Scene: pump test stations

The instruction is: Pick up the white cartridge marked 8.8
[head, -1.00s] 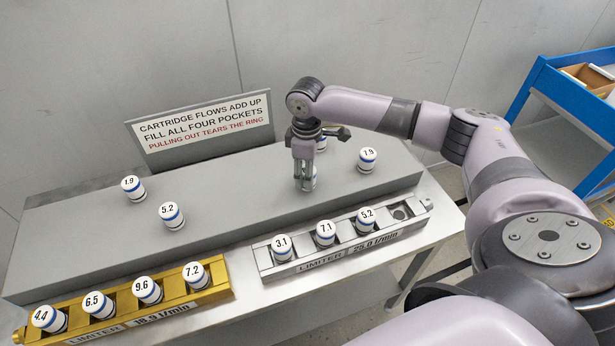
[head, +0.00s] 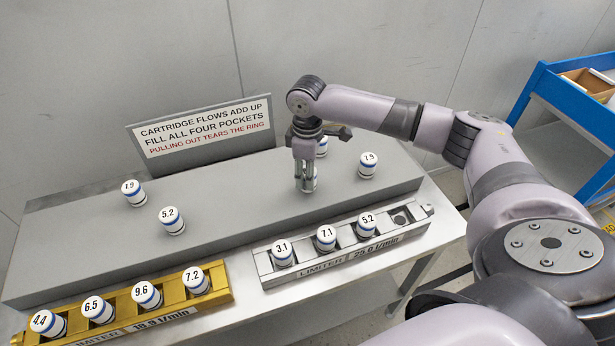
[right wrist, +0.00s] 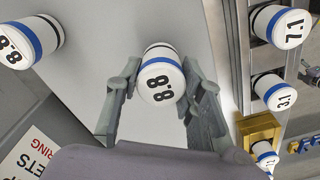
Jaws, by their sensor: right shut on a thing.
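My right gripper (head: 309,186) points straight down over the grey raised block, its fingers shut on a white cartridge with a blue band (head: 312,181). The right wrist view shows this cartridge marked 8.8 (right wrist: 161,78) between the fingers of the right gripper (right wrist: 163,85). It is upright on or very close to the block; I cannot tell if there is a gap. A second cartridge marked 8.8 (right wrist: 28,42) stands at the upper left of the right wrist view. In the head view a partly hidden cartridge (head: 322,147) stands behind the gripper. My left gripper is out of view.
The silver limiter holder (head: 345,250) has cartridges 3.1, 7.1 and 5.2 and an empty right pocket (head: 400,217). The gold limiter holder (head: 220,280) is full. A sign (head: 205,130) stands behind; a blue cart (head: 550,90) is at right.

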